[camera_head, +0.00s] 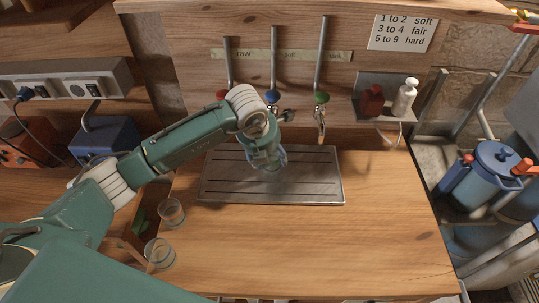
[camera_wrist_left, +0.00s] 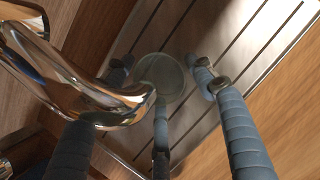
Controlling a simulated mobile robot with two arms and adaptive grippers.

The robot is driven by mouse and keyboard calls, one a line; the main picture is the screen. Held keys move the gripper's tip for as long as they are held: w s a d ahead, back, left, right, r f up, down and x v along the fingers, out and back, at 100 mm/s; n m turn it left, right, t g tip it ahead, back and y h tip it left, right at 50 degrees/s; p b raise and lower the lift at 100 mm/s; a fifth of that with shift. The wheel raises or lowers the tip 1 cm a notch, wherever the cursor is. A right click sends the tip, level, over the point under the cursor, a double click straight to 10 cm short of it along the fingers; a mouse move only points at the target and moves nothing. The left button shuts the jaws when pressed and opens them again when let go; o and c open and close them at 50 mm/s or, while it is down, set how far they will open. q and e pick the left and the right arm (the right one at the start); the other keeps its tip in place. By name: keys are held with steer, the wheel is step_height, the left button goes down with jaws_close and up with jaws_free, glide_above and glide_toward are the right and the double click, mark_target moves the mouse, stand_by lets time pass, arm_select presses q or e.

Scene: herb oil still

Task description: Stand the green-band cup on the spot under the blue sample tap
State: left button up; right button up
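The blue sample tap (camera_head: 272,97) is the middle of three taps on the wooden back panel. My left gripper (camera_head: 270,160) is below it, over the slotted metal drip tray (camera_head: 320,188). In the left wrist view its fingers (camera_wrist_left: 160,85) are spread apart around a round, grey-green disc shape (camera_wrist_left: 163,76) on the tray. I cannot tell whether this is a clear cup or the marked spot. A shiny spout (camera_wrist_left: 75,85) passes close on the left there. No green band is clearly visible. My right gripper is not in view.
Two clear glasses, one farther back (camera_head: 172,212) and one nearer (camera_head: 160,252), stand at the counter's left. A red tap (camera_head: 222,94) and green tap (camera_head: 322,98) flank the blue one. A small shelf (camera_head: 385,112) holds bottles. The front counter (camera_head: 320,245) is clear.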

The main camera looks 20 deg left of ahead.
arm_select(q)
steer(key=shift+o, duration=0.2)
steer(key=shift+r, duration=0.1)
steer(key=shift+r, duration=0.2)
steer(key=b+v, duration=0.2)
steer(key=v, duration=0.9)
steer(key=shift+s+r, duration=0.2)
steer(key=shift+r, duration=0.15)
